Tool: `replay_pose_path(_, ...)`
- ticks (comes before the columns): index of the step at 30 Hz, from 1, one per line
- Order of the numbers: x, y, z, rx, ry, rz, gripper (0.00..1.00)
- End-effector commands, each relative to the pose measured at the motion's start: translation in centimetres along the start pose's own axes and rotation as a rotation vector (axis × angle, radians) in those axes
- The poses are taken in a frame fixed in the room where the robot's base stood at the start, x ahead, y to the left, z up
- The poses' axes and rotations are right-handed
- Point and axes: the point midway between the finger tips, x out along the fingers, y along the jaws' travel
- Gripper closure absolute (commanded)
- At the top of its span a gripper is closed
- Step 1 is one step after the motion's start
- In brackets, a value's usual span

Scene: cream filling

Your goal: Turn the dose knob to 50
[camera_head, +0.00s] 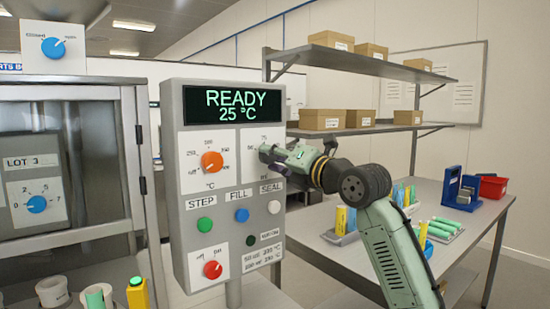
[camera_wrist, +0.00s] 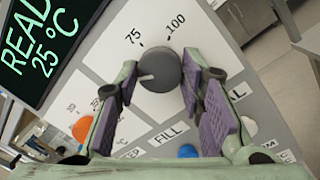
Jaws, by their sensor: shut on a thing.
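The dose knob (camera_wrist: 158,72) is a dark grey round knob on the control panel (camera_head: 176,120). In the wrist view it sits between the two purple-padded fingers of my gripper (camera_wrist: 160,80), which is shut on it. A pale mark on the knob points left, toward the left finger. The printed 75 (camera_wrist: 132,37) and 100 (camera_wrist: 176,24) show above the knob; the lower dial numbers near the left finger are hidden. In the head view my gripper (camera_head: 272,157) reaches the panel from the right and covers the knob.
The display (camera_head: 234,105) reads READY, 25 °C. An orange temperature knob (camera_head: 212,162) is left of the gripper. Green, blue and white buttons (camera_head: 242,215) lie below, with a red knob (camera_head: 212,270) lower down. A bench (camera_head: 470,225) with supplies stands at right.

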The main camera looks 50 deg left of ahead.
Motion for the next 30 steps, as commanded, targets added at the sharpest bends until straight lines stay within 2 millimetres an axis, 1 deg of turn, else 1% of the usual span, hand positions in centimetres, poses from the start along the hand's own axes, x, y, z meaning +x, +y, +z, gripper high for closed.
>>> replay_pose_path(11, 0.04, -0.05, -0.12, -0.006, 0.003, -0.001, 0.93)
replay_pose_path(12, 0.04, -0.05, -0.12, -0.006, 0.003, -0.001, 0.64)
replay_pose_path(21, 0.02, -0.04, -0.05, -0.005, 0.001, -0.001, 0.44)
replay_pose_path(30, -0.11, -0.04, 0.0, -0.004, 0.0, -0.001, 0.44)
